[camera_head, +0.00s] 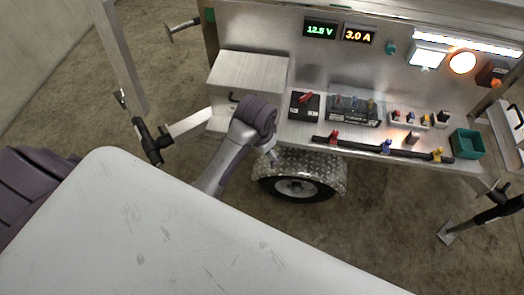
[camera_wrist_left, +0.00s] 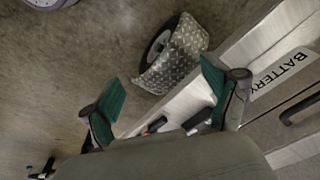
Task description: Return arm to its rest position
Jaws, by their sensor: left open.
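My left arm (camera_head: 228,150) rises in the middle of the head view, with its wrist in front of the trailer's work shelf. Its gripper is mostly hidden behind the wrist there. In the left wrist view my left gripper (camera_wrist_left: 162,88) is open, its two green fingertips well apart. I see nothing held between them. Beyond the fingers are the trailer's treadplate wheel fender (camera_wrist_left: 172,62) and a metal edge. A panel marked BATTERY (camera_wrist_left: 285,72) lies to the right. My right gripper is not in view.
The shelf carries a black box with a red switch (camera_head: 304,105), a dark terminal block (camera_head: 354,109), a rail (camera_head: 360,146) with coloured clamps and a green bin (camera_head: 467,143). A metal box (camera_head: 248,75) stands left of them. A white surface (camera_head: 150,235) fills the foreground.

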